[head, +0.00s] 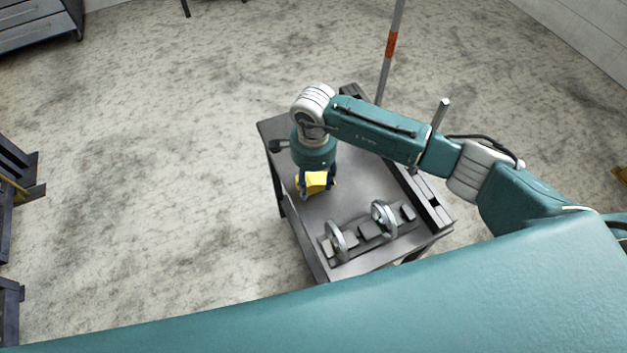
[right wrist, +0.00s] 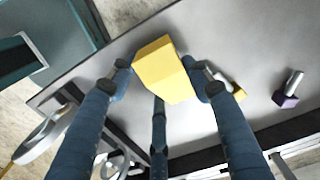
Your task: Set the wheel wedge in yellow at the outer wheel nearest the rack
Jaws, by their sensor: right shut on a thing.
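The yellow wheel wedge (head: 315,181) is a small block between the fingers of my right gripper (head: 318,189), over the left part of a grey cart top (head: 360,185). In the right wrist view the wedge (right wrist: 160,70) sits between the fingertips of my right gripper (right wrist: 162,78), which is shut on it. I cannot tell whether it touches the top. Two grey ring-shaped wheels, a left one (head: 336,241) and a right one (head: 384,219), stand on a dark base near the cart's front edge, apart from the wedge. My left gripper is not in view.
The right wrist view shows a purple block with a grey peg (right wrist: 289,88) on the top and a smaller yellow piece (right wrist: 237,89) partly behind a finger. Open floor lies left of the cart.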

